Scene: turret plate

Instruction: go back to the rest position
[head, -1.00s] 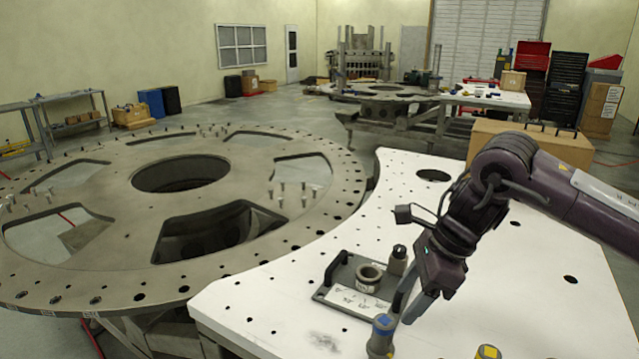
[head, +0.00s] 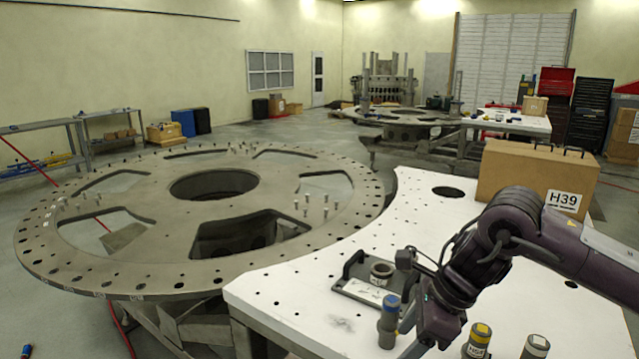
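My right gripper (head: 420,340) hangs low over the white table (head: 300,285), pointing down, just right of a grey cylinder with a blue top (head: 389,322). Its fingers are mostly hidden behind its own body, and I cannot tell whether they are open or touch the cylinder. The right arm comes in from the right edge. My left gripper and arm are not in the picture.
A dark tray (head: 365,278) with a ring and handles lies on the white table. A yellow-topped cylinder (head: 478,340) and a grey one (head: 535,347) stand at the front. A cardboard box marked H39 (head: 515,172) stands behind the arm. The big turret plate (head: 130,265) is at left.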

